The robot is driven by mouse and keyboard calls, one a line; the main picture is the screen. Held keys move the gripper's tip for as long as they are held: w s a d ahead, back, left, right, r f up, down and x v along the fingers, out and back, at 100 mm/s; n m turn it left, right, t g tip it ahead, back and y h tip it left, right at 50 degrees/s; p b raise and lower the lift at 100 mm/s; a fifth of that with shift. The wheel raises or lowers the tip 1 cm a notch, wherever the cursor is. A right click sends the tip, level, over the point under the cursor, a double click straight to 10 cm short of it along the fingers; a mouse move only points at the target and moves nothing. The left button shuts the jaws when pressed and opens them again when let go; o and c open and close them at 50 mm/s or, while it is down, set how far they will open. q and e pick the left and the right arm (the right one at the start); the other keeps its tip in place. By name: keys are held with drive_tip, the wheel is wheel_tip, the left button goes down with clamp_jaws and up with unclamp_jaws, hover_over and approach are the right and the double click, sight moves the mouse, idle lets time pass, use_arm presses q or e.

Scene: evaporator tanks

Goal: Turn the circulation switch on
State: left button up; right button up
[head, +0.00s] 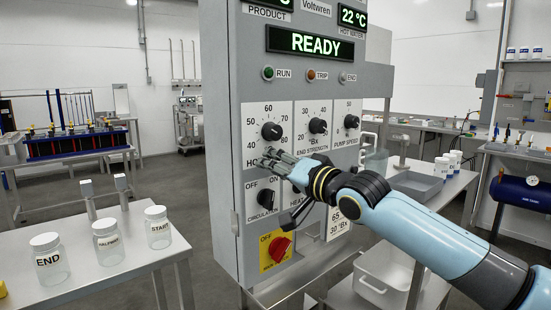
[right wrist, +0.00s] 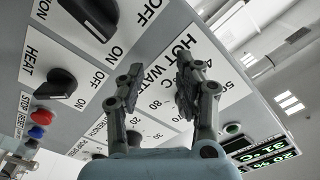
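The circulation switch (head: 265,197) is a black knob on the grey control panel, with OFF and ON above it and CIRCULATION below. I cannot tell surely which mark it points to. It also shows, cut off by the top edge, in the right wrist view (right wrist: 97,14). My right gripper (head: 272,158) is in front of the panel, above the switch, over the HOT WATER lettering. In the right wrist view my right gripper (right wrist: 157,78) has its fingers apart with nothing between them. It is apart from the switch. My left gripper is not in view.
The hot water dial (head: 271,131) is just above the gripper. The heat switch (right wrist: 62,83) is beside the circulation switch. A red emergency knob (head: 279,248) sits on a yellow plate below. A table with labelled jars (head: 107,246) stands at left.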

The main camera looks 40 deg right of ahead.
drive_tip(key=shift+r, duration=1.1)
drive_tip(key=n+p, duration=0.7)
drive_tip(key=p, duration=0.3)
approach(272, 201)
drive_tip(key=w+b, duration=0.4)
drive_tip(key=b, duration=0.3)
drive_tip(key=w+b, duration=0.4)
drive_tip(key=b, duration=0.3)
drive_tip(key=shift+w+a+f+b, duration=0.1)
drive_tip(key=shift+a+f+b, duration=0.05)
drive_tip(key=shift+f+b, duration=0.15)
drive_tip(key=shift+w+r+b, duration=0.25)
drive_tip(key=shift+w+b, duration=0.25)
drive_tip(key=shift+b, duration=0.1)
drive_tip(key=shift+a, duration=0.1)
